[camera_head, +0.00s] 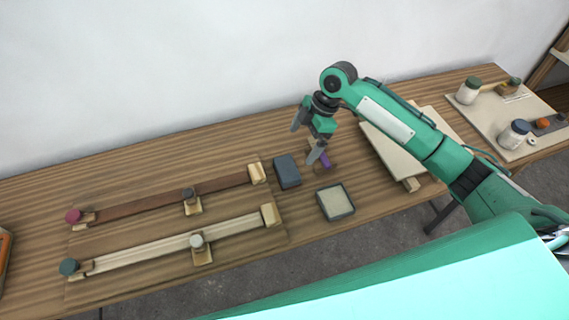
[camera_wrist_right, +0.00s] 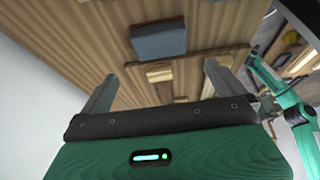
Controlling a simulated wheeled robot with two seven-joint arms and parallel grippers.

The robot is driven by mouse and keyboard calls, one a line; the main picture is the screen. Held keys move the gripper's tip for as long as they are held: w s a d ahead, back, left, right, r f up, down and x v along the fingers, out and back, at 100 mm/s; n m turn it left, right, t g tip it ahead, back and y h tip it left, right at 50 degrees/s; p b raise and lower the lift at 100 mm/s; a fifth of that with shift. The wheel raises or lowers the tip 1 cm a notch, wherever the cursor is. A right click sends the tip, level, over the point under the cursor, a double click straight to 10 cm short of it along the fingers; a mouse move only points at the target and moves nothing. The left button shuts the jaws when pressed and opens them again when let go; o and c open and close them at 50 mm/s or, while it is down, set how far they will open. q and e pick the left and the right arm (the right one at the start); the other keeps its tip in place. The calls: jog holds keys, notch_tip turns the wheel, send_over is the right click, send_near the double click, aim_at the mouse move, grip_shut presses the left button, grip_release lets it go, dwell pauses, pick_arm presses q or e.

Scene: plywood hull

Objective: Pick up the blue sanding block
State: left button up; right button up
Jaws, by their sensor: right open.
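The blue sanding block (camera_head: 286,171) is a dull blue-grey slab lying flat on the wooden bench, right of the two long strips. It also shows in the right wrist view (camera_wrist_right: 158,42), beyond the fingertips and near the top middle. My right gripper (camera_head: 307,137) is above the bench, up and to the right of the block in the head view, with its jaws apart and nothing between them. Its two grey fingers also show in the wrist view (camera_wrist_right: 158,84). The gripper is apart from the block. My left gripper is not seen.
A dark-rimmed square tray with a pale inside (camera_head: 335,214) lies just right of the block. A purple item (camera_head: 323,161) is partly hidden by my right gripper. Two long strips with clamps (camera_head: 230,228) fill the left. A pale sloped board (camera_head: 393,158) and jars (camera_head: 468,91) stand right.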

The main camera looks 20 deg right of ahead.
jog(key=p, duration=0.1)
send_over(287, 167)
jog(key=d, duration=0.3)
jog(key=f, duration=0.4)
jog(key=shift+s+a+f, duration=0.1)
jog(key=shift+a+f, duration=0.15)
jog(key=shift+f, duration=0.05)
jog(key=p+x, duration=0.1)
jog(key=x, duration=0.1)
jog(key=shift+a+f, duration=0.15)
jog(key=shift+f, duration=0.2)
jog(key=p+x, duration=0.1)
jog(key=x, duration=0.2)
jog(key=shift+a+f, duration=0.1)
jog(key=shift+f, duration=0.2)
jog(key=shift+a+f, duration=0.1)
jog(key=shift+f, duration=0.15)
jog(key=c, duration=0.8)
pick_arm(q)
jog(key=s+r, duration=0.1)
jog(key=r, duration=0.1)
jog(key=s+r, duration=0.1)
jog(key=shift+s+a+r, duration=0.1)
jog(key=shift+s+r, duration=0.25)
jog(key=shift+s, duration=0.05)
